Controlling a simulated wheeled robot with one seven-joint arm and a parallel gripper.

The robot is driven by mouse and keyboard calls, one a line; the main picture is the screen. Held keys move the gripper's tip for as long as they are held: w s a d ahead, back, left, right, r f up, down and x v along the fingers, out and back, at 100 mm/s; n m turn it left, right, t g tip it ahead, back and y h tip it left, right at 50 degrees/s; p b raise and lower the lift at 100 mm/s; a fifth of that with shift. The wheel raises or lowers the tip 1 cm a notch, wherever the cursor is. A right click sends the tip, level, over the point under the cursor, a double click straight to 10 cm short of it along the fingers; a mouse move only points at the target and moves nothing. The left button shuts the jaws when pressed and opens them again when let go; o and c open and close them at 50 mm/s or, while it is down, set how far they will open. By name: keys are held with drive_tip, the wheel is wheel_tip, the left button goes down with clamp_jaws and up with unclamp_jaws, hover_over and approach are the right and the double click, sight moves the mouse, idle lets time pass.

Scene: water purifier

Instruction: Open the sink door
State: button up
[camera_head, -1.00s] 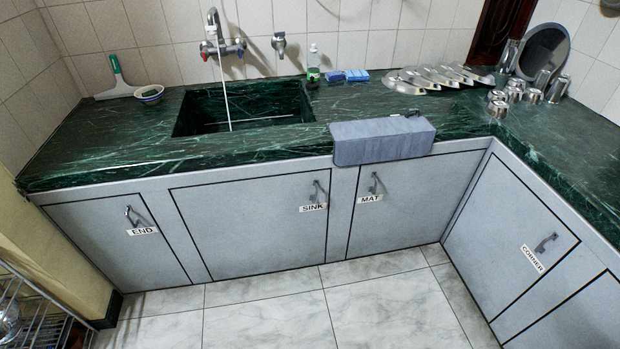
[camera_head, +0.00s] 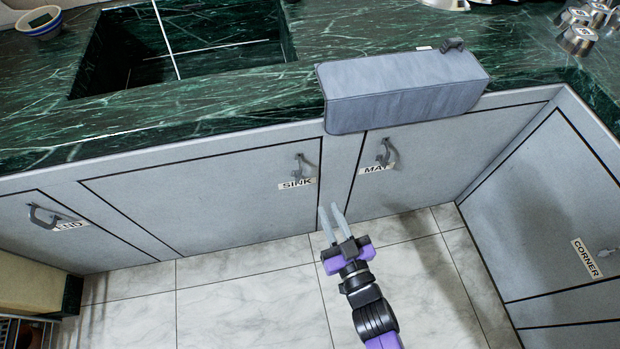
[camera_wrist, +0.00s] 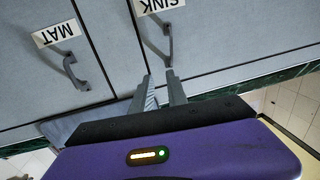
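The sink door (camera_head: 200,190) is a grey panel under the counter, labelled SINK, and it is shut. Its handle (camera_head: 303,168) is a grey bar near the door's upper right corner. The same handle (camera_wrist: 168,42) shows in the wrist view, upside down, just beyond the fingertips. My gripper (camera_head: 329,206) is open and empty. Its two fingers point at the cabinet front, below and to the right of the sink handle in the head view. The fingers (camera_wrist: 160,75) do not visibly hold the handle; whether they touch it is unclear.
The mat door (camera_head: 420,160), with its own handle (camera_head: 386,152), is shut to the right. The end door (camera_head: 60,235) is at left and the corner door (camera_head: 560,210) at right. A grey padded box (camera_head: 400,92) overhangs the counter edge (camera_head: 180,130). The tiled floor (camera_head: 240,300) is clear.

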drive_tip(key=y+b, duration=0.1)
approach(302, 174)
drive_tip(key=x, duration=0.3)
drive_tip(key=shift+n, duration=0.4)
drive_tip(key=b+x, duration=0.2)
drive_tip(key=x, duration=0.5)
drive_tip(key=shift+w+a+f, duration=0.1)
drive_tip(key=shift+w+f, duration=0.05)
drive_tip(key=shift+w, duration=0.05)
drive_tip(key=shift+c, duration=0.5)
clamp_jaws()
